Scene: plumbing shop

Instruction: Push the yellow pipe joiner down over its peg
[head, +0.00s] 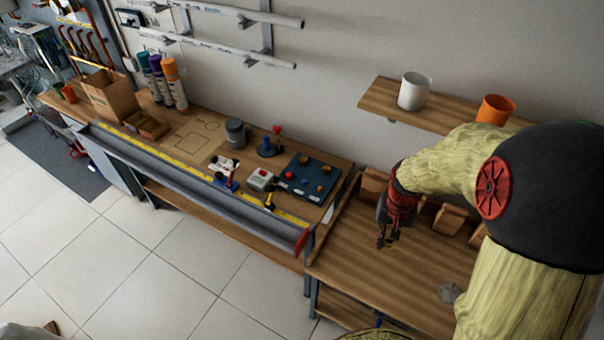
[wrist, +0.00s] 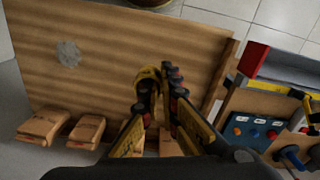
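A dark blue board (head: 294,187) with several small pieces on it lies on the back bench. It also shows at the right of the wrist view (wrist: 262,144). Its pieces look orange, red and blue. I cannot make out a yellow joiner or its peg for sure. A small yellow and black thing (head: 269,197) stands in front of the board. My gripper (head: 387,240) is over the wooden table to the right of the board, well apart from it. In the wrist view its yellow fingers (wrist: 163,82) come close at the tips.
The wooden table (head: 350,255) below my gripper is mostly bare, with cardboard boxes (head: 452,222) along its back and a grey patch (head: 449,292). A shelf (head: 377,101) with mugs hangs above. A long grey rail with a red end (head: 301,241) edges the bench.

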